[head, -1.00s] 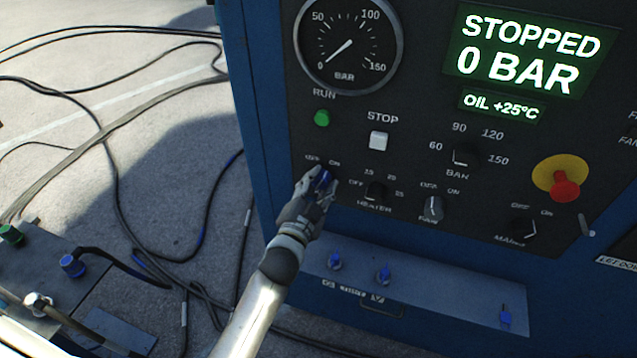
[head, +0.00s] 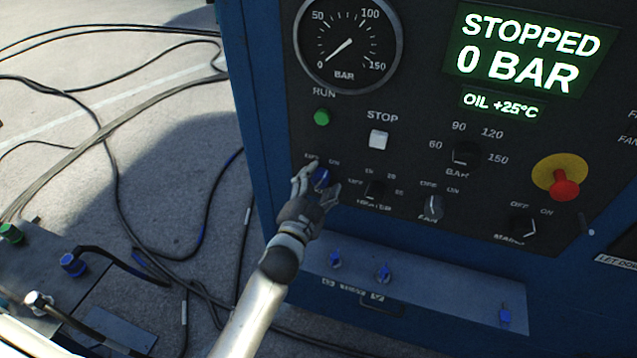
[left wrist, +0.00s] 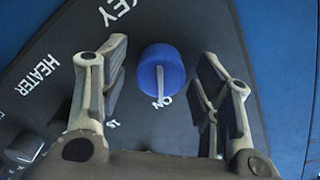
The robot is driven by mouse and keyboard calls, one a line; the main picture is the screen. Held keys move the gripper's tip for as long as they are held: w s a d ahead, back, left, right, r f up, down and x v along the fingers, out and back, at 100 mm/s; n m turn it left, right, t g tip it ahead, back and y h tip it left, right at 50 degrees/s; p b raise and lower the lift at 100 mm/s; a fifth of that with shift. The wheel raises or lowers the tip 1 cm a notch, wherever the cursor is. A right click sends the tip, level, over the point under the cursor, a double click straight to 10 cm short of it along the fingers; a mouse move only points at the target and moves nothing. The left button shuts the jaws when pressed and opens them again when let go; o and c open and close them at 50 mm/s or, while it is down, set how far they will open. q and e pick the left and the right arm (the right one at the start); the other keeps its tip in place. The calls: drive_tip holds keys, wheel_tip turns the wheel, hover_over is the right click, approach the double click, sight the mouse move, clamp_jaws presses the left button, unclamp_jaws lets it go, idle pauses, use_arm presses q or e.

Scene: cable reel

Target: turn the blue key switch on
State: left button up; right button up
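The blue key switch (head: 322,177) is a round blue knob on the dark control panel, below the green RUN button. In the left wrist view the knob (left wrist: 160,72) sits between the fingers, and its white pointer line points at the ON label. My left gripper (head: 317,187) is open at the knob, one finger on each side. In the left wrist view the fingers of the left gripper (left wrist: 165,88) show gaps to the knob on both sides. My right gripper is in neither view.
The heater knob (head: 374,189) is close to the right of my left gripper, with the fan knob (head: 433,208) beyond it. A red emergency button (head: 565,187) is farther right. A ledge with small blue parts (head: 430,290) juts out below. The display (head: 530,50) reads STOPPED, 0 BAR.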

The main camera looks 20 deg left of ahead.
use_arm(q)
drive_tip(key=s, duration=1.2)
drive_tip(key=shift+a, duration=0.25)
drive_tip(key=s+f+n+g, duration=0.1)
drive_tip(key=s+f+g, duration=0.25)
drive_tip(key=f, duration=0.85)
drive_tip(key=s+d+f+n+g, duration=0.15)
drive_tip(key=s+f, duration=0.25)
drive_tip(key=f, duration=0.8)
drive_tip(key=s+f+n+g, duration=0.1)
drive_tip(key=s+f+g, duration=0.25)
drive_tip(key=f, duration=0.85)
drive_tip(key=s+a+f+n+g, duration=0.1)
drive_tip(key=s+a+f+g, duration=0.1)
drive_tip(key=s+f, duration=0.4)
drive_tip(key=s+a+f+n+g, duration=0.1)
drive_tip(key=s+a+f+g, duration=0.2)
drive_tip(key=s, duration=1)
drive_tip(key=s+a+f+n+g+b, duration=0.1)
drive_tip(key=s+a+f+g, duration=0.1)
drive_tip(key=s+f, duration=0.7)
drive_tip(key=shift+s+a+f+g+y, duration=0.15)
drive_tip(key=shift+a+f+g+y, duration=0.2)
drive_tip(key=shift+g, duration=0.4)
